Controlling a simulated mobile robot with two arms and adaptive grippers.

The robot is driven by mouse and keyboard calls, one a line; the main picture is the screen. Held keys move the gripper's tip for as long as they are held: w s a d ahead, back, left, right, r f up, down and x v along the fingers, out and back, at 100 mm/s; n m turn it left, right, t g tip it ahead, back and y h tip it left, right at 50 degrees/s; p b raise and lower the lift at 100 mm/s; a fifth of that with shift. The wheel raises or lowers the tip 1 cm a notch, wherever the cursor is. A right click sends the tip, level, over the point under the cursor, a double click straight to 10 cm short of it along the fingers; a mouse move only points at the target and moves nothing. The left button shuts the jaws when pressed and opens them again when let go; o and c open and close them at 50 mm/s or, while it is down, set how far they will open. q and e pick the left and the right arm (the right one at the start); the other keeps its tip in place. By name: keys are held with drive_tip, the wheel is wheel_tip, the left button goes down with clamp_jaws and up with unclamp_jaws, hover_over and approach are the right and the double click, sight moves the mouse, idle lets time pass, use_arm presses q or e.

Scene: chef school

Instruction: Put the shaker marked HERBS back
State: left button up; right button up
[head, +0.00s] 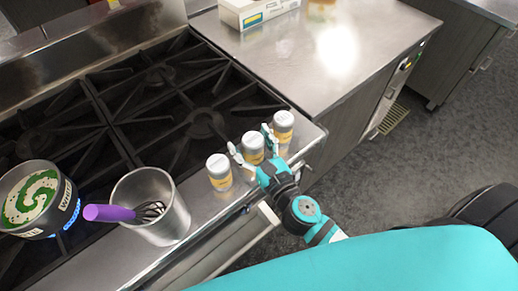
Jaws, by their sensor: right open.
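Three similar shakers with grey tops and orange-yellow labels stand in a row on the steel front ledge of the stove: a left shaker (219,172), a middle shaker (253,147) and a right shaker (283,127). The labels are too small to read, so I cannot tell which is marked HERBS. My right gripper (252,149) is open, with one finger on each side of the middle shaker. I cannot tell whether the fingers touch it. My left gripper is not in view.
A metal cup (150,205) holding a whisk with a purple handle (108,213) stands left of the shakers. A pot with green and white contents (34,200) sits over a blue flame at far left. A steel counter (330,60) with a white box (256,12) lies beyond.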

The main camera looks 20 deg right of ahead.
drive_tip(key=s+d+b, duration=0.2)
drive_tip(key=s+b, duration=0.4)
drive_tip(key=s, duration=0.6)
drive_tip(key=shift+w+a+r, duration=0.1)
